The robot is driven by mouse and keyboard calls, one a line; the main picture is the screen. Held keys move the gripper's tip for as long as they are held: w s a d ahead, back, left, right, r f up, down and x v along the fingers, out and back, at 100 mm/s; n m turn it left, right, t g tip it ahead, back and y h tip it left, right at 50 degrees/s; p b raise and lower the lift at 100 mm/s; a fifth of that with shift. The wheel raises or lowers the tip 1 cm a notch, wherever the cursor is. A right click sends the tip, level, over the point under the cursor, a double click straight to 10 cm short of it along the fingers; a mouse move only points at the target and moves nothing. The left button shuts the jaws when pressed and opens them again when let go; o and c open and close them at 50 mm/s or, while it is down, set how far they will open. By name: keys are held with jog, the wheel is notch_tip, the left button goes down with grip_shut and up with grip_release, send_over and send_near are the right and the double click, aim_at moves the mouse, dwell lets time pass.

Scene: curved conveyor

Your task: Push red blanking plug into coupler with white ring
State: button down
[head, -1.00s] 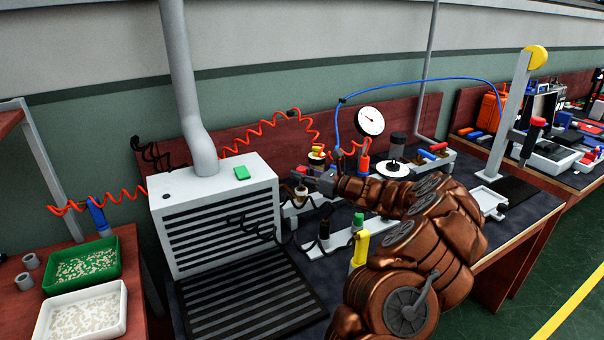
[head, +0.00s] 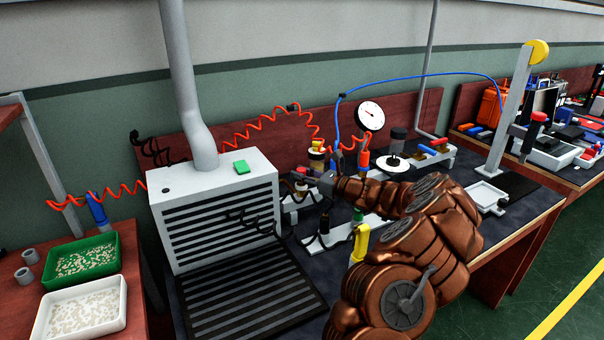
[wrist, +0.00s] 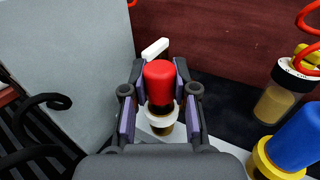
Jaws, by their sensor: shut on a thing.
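The red blanking plug (wrist: 159,80) stands upright between the two fingers of my gripper (wrist: 160,68) in the wrist view. My gripper is shut on it. Directly below the plug is a coupler with a white ring (wrist: 155,124) and a brass-coloured body. The plug's lower end overlaps the ring in this view, and I cannot tell how deep it sits.
The grey vented box (head: 212,213) stands close on the left. A pressure gauge (head: 370,115) stands behind my arm.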

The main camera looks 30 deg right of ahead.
jog(key=shift+f, duration=0.75)
jog(key=c, duration=0.8)
grip_release()
jog(key=v, duration=1.2)
